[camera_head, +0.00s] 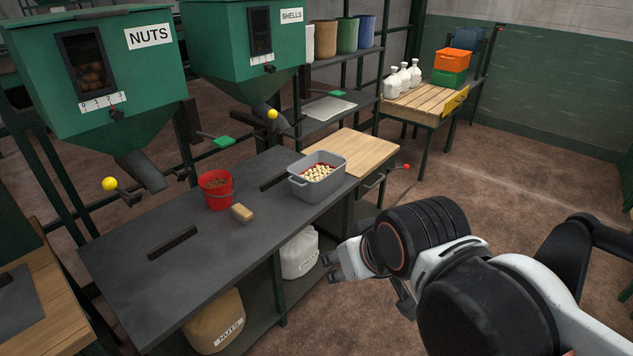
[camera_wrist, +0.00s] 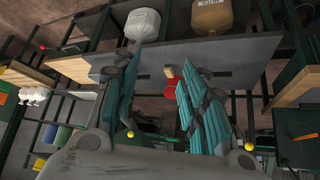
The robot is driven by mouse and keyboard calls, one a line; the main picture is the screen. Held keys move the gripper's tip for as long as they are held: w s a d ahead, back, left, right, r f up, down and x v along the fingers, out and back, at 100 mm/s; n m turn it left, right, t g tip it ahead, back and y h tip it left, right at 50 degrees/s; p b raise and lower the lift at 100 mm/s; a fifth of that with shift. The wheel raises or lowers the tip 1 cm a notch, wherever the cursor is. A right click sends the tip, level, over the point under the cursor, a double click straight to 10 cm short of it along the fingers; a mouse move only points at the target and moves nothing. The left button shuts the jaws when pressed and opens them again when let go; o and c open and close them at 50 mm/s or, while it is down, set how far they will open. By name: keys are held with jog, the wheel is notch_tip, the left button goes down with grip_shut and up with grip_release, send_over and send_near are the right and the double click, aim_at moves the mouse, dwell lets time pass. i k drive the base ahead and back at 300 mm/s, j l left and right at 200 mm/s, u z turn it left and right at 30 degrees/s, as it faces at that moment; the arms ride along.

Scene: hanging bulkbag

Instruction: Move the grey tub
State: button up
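The grey tub (camera_head: 313,189) stands upright on the dark bench top (camera_head: 215,252), near its right end. It holds many small pale pieces, with some red showing along the inner edge. My gripper (camera_head: 368,282) is in front of the bench, to the right of and nearer than the tub, apart from it. In the wrist view my gripper (camera_wrist: 160,66) has its teal-padded fingers spread wide with nothing held between them. I cannot make out the tub in the wrist view.
A red bucket (camera_head: 216,190) and a small tan block (camera_head: 241,212) stand left of the tub. A wooden board (camera_head: 352,153) lies behind it. Green hoppers (camera_head: 95,75) overhang the bench's back. A lever with a red knob (camera_head: 406,167) sticks out at the right.

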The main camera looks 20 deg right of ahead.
aim_at(313, 178)
jog(key=i+l, duration=0.85)
jog(key=l, duration=0.25)
jog(key=i+l, duration=0.45)
jog(key=i+l+u, duration=0.1)
jog(key=i+l, duration=0.3)
jog(key=l, duration=0.25)
jog(key=i+l+z, duration=0.15)
